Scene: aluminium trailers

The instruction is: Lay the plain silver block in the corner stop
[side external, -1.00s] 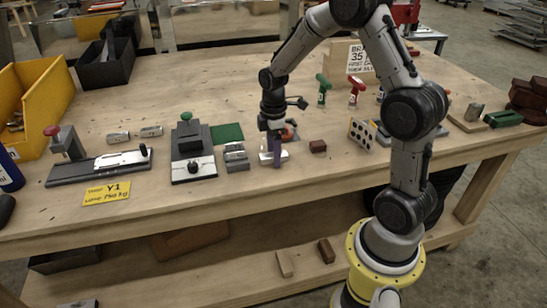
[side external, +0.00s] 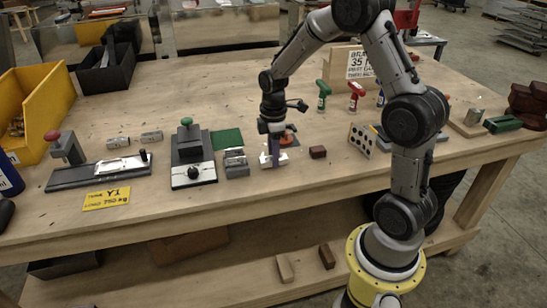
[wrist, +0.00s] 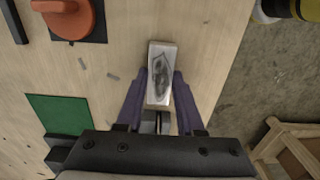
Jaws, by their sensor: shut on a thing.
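A silver block (wrist: 161,62) with a dark oval smudge or reflection on its top face is between the purple fingers of my gripper (wrist: 162,88). In the side external view my gripper (side external: 272,158) is low over the front middle of the bench, with bright metal showing beside its fingers. I cannot tell whether the block touches the bench. I cannot make out the corner stop for certain. A grey metal piece (side external: 236,164) stands to the left of my gripper, beside a dark fixture with a green knob (side external: 187,121).
A green mat (side external: 227,138) lies left of my gripper. A black plate with an orange knob (wrist: 70,18) is behind it. A small brown block (side external: 318,152) and a dotted plate (side external: 361,140) stand to the right. The bench's front edge is close. Two silver pieces (side external: 118,142) lie farther left.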

